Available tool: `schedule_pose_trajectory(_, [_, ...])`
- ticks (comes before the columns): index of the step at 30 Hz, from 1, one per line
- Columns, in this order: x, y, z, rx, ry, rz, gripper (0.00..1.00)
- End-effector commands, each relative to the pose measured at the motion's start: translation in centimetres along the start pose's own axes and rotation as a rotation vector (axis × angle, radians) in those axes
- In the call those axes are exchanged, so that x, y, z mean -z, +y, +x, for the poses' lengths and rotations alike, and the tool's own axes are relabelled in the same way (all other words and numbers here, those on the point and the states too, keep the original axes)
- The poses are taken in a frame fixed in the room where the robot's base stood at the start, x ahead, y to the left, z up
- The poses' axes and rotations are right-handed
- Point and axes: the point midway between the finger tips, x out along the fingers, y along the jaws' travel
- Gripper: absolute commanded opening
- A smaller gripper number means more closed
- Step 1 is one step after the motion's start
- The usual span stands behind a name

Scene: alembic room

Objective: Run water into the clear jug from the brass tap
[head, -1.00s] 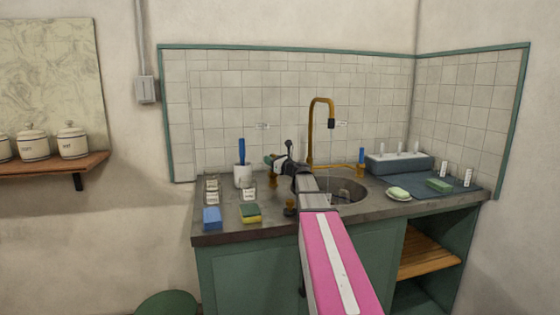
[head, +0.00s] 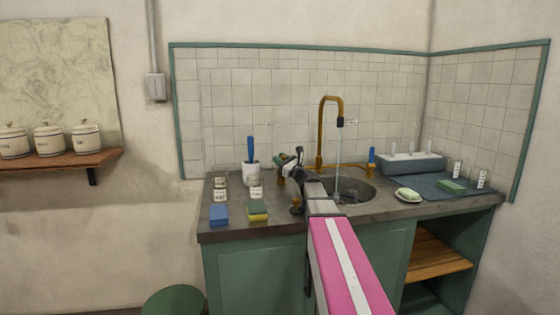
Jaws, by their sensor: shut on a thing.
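The brass tap (head: 321,135) arches over the round sink (head: 362,193), and a thin stream of water (head: 338,165) falls from its dark spout into the basin. A blue-topped brass handle (head: 371,160) stands upright at its right. My gripper (head: 284,163) is left of the tap, at the brass left handle (head: 281,179), and appears shut on that handle's top, mostly hidden by the jaws. The clear jug cannot be made out surely; my arm covers part of the sink, so I cannot tell whether the water lands in a jug.
A white cup with a blue-handled brush (head: 251,172), small labelled jars (head: 221,189), a blue block (head: 219,214) and a sponge (head: 257,211) stand left on the counter. A soap dish (head: 408,196), blue mat (head: 428,186) and grey rack (head: 410,163) are at right.

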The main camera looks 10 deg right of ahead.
Motion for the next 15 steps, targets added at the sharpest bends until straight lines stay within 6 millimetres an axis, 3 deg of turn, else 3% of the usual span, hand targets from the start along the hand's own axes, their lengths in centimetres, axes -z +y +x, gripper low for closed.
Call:
schedule_pose_trajectory(2, [0.00, 0.02, 0.02, 0.000, 0.000, 0.000, 0.00])
schedule_pose_trajectory(3, [-0.01, 0.02, 0.01, 0.000, 0.000, 0.000, 0.29])
schedule_pose_trajectory(5, [-0.01, 0.02, 0.01, 0.000, 0.001, 0.000, 0.49])
schedule_pose_trajectory(15, [0.00, 0.01, -0.21, 0.000, 0.001, 0.000, 0.52])
